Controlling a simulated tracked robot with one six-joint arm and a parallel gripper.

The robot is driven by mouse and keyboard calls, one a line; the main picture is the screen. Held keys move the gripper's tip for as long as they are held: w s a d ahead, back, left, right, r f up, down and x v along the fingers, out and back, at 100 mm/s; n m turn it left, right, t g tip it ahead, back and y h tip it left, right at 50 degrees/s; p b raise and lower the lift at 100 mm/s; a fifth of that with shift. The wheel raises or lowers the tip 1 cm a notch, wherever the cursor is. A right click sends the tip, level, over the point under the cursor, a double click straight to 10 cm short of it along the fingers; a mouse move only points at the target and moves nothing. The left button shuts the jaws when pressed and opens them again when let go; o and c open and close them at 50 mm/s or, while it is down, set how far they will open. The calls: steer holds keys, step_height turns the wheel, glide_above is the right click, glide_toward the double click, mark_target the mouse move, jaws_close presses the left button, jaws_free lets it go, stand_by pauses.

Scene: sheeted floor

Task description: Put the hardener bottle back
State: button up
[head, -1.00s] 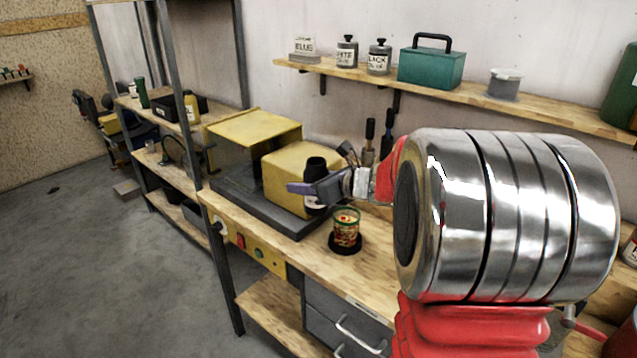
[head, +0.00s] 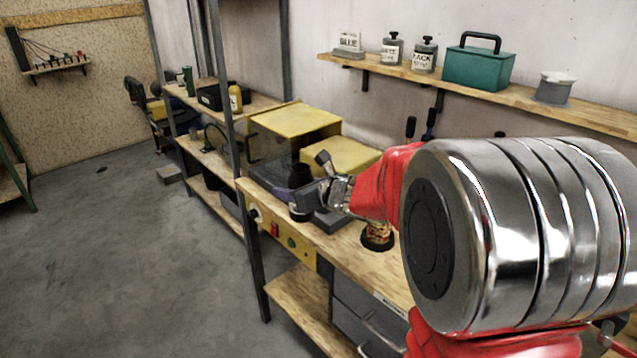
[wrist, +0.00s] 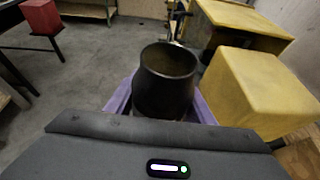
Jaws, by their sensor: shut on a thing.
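Two yellow boxy blocks (head: 295,122) stand on the bench behind the bottle. A shelf unit at left holds a yellow bottle (head: 235,97) and a black bin. The wall shelf (head: 480,93) carries bottles and a green toolbox (head: 478,68).

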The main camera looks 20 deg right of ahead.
steer(key=a+f, duration=0.1)
steer(key=a, duration=0.6)
steer(key=shift+a+f, duration=0.15)
steer(key=shift+f, duration=0.05)
